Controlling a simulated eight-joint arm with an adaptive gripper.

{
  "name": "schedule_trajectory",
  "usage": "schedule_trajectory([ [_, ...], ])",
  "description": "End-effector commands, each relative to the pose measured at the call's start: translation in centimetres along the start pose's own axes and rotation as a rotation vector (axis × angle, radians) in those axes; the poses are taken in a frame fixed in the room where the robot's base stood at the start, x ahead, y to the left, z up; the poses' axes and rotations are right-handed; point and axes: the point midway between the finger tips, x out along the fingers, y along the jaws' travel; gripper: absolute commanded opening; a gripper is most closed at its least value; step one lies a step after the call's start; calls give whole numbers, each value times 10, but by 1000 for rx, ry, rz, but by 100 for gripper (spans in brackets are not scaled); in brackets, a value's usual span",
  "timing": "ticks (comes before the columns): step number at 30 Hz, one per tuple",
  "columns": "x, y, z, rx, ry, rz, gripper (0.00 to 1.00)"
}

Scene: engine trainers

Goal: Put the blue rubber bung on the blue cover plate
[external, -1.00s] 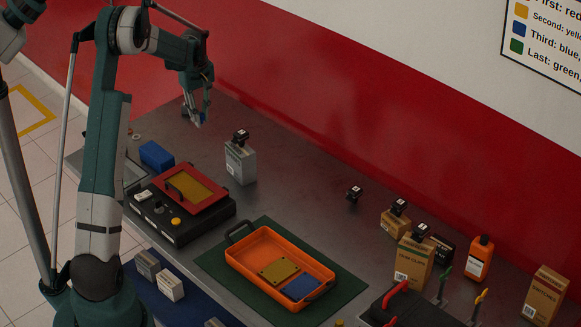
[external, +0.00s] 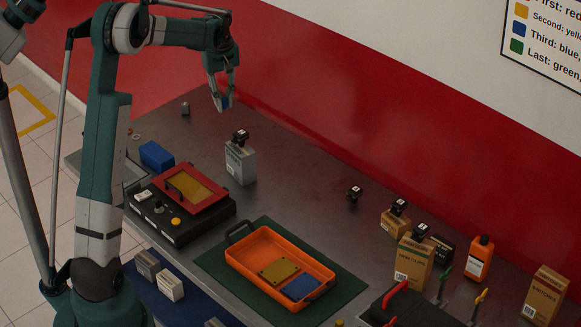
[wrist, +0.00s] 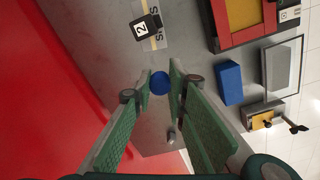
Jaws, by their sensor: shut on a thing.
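My gripper (external: 223,103) is shut on the blue rubber bung (wrist: 160,83), which shows as a dark blue round end between the fingertips in the wrist view. In the external view the bung is a small blue patch at the fingertips, held above the back left of the table. The blue cover plate (external: 301,287) lies in the near right end of the orange tray (external: 262,291), beside a yellow plate (external: 279,271). The tray is far to the lower right of my gripper.
A grey box (external: 241,163) with a black tag on top stands just below my gripper in the picture. A red-framed panel (external: 185,190) on a black unit and a blue block (external: 156,155) are at left. Boxes and an orange bottle (external: 479,258) stand at right.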

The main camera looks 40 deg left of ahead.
Motion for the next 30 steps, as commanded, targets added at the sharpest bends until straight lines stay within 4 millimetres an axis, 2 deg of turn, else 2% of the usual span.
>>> schedule_trajectory([
  [1,-1,10,17,32,-1,0,9],
  [6,-3,34,68,135,-3,0,9],
  [15,-6,67,160,314,-8,-1,9],
  [24,-7,86,252,494,-13,-1,9],
  [30,-8,91,312,614,-16,-1,9],
])
